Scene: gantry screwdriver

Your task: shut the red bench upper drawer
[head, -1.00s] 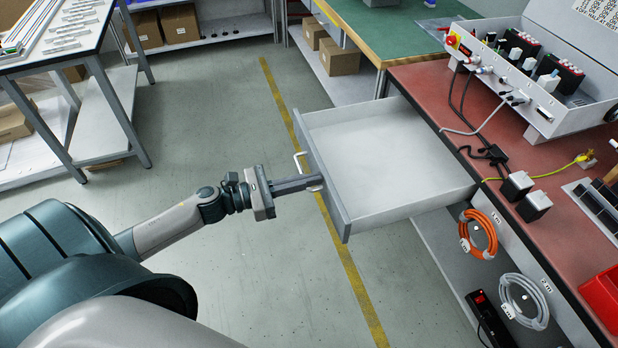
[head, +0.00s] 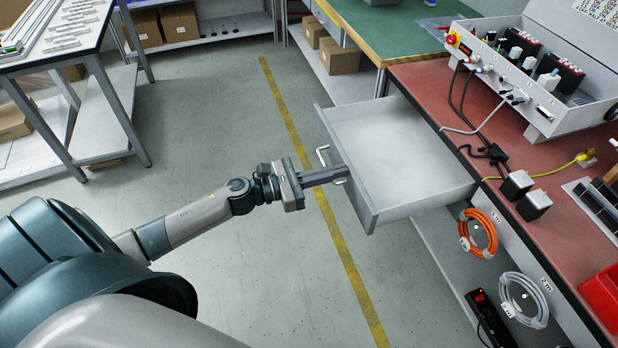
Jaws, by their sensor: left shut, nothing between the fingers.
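The upper drawer (head: 400,160) of the red bench (head: 455,110) stands partly open and looks empty. Its grey front panel (head: 345,170) faces left and carries a pale bar handle (head: 322,157). My left gripper (head: 342,175) is shut and empty. Its fingertips are at the drawer front by the handle and appear to touch it; the exact contact is hard to see. My right gripper is out of view.
An orange cable coil (head: 478,233) and a grey coil (head: 523,300) hang below the bench top. A green bench (head: 400,28) stands behind, and a work table (head: 55,45) stands at left. The floor (head: 240,110) between is clear.

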